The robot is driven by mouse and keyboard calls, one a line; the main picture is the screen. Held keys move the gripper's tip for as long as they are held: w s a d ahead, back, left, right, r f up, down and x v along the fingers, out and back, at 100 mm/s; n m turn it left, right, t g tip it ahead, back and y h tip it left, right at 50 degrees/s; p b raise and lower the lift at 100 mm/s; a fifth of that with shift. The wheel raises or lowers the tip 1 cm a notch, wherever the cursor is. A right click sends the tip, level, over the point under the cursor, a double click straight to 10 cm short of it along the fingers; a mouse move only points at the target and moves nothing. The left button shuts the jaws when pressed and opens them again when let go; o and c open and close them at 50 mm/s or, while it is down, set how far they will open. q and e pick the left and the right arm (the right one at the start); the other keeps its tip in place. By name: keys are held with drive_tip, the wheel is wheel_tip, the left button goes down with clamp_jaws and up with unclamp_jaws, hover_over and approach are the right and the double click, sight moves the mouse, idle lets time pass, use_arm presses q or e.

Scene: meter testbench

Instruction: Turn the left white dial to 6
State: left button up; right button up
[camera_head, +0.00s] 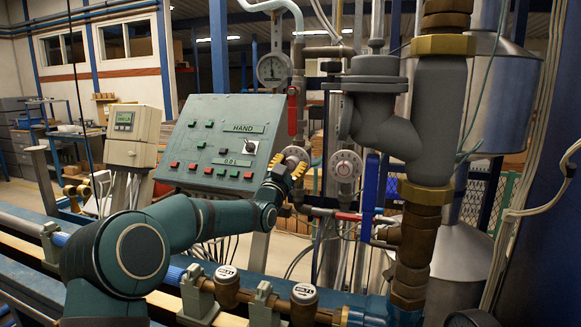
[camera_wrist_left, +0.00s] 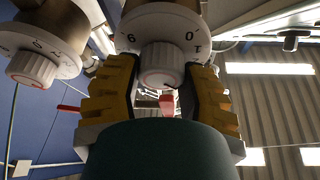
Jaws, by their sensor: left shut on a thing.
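The left white dial (camera_head: 295,155) sits on the pipework right of the green control panel, partly hidden by my left gripper (camera_head: 289,168). In the left wrist view, the yellow-padded fingers of my left gripper (camera_wrist_left: 160,88) are on either side of the white knob of this dial (camera_wrist_left: 165,22), shut on it. A second white dial (camera_head: 346,166) is to the right in the head view and at the left in the left wrist view (camera_wrist_left: 38,62), untouched. My right gripper is not in view.
The green control panel (camera_head: 222,140) stands left of the dials, close to my left arm. A thick grey and brown pipe (camera_head: 428,120) rises on the right. A red-handled valve (camera_head: 350,217) is below the dials. Two capped pipe fittings (camera_head: 303,294) are in front.

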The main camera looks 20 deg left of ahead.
use_arm(q)
drive_tip(key=m+h+b, duration=0.1)
drive_tip(key=m, duration=0.3)
drive_tip(key=shift+g+h, duration=0.4)
drive_tip(key=m+h, duration=0.1)
drive_tip(key=m, duration=0.1)
drive_tip(key=shift+r+m+g, duration=0.1)
drive_tip(key=shift+m+g, duration=0.2)
drive_tip(key=shift+m+g+h, duration=0.4)
drive_tip(key=shift+m+g, duration=0.1)
drive_tip(key=shift+m, duration=0.7)
drive_tip(key=m+g+h+p, duration=0.1)
drive_tip(key=m+p, duration=0.1)
drive_tip(key=m, duration=0.2)
drive_tip(key=shift+r, duration=0.15)
drive_tip(key=m+g+p, duration=0.2)
drive_tip(key=m+p, duration=0.2)
drive_tip(key=m, duration=0.1)
drive_tip(key=shift+f+m+g+y+p, duration=0.2)
drive_tip(key=shift+m+g+y+p, duration=0.3)
drive_tip(key=shift+m, duration=0.5)
